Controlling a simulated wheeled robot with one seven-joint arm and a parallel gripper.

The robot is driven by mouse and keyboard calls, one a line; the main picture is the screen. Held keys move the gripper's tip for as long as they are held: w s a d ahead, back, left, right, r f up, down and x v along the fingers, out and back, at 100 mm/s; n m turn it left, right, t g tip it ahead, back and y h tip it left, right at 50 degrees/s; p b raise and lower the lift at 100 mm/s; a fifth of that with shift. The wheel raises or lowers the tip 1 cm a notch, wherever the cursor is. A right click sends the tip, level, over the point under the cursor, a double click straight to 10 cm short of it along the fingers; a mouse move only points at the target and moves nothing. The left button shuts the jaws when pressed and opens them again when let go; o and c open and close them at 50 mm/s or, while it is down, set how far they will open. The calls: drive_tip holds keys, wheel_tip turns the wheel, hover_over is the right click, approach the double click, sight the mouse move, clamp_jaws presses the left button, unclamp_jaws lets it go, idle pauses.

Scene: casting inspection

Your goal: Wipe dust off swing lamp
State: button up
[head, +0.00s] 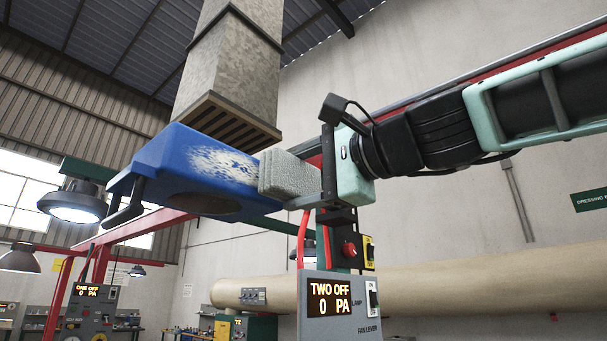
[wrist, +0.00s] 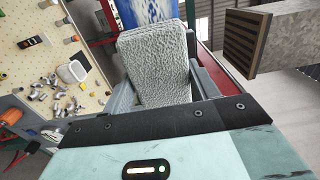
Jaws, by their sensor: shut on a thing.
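The swing lamp's blue hood (head: 170,165) hangs near the middle of the head view, with a pale dusty patch (head: 222,163) on its upper face. Part of the blue hood also shows at the top of the wrist view (wrist: 140,12). My gripper (head: 322,170) is shut on a grey, rough-textured wiping pad (head: 288,172). The pad also shows between my fingers in the wrist view (wrist: 158,65). In the head view the pad is at the hood's right end, beside the dusty patch. I cannot tell whether it presses on the surface.
A square metal duct with a slatted grille (head: 235,122) hangs close above the hood. A control box reading "TWO OFF 0 PA" (head: 335,300) stands below my gripper. A pegboard bench with metal parts and a white tub (wrist: 73,72) lies at left in the wrist view.

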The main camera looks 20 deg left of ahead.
drive_tip(key=shift+p+x, duration=0.75)
drive_tip(key=shift+x, duration=0.15)
idle(0.4)
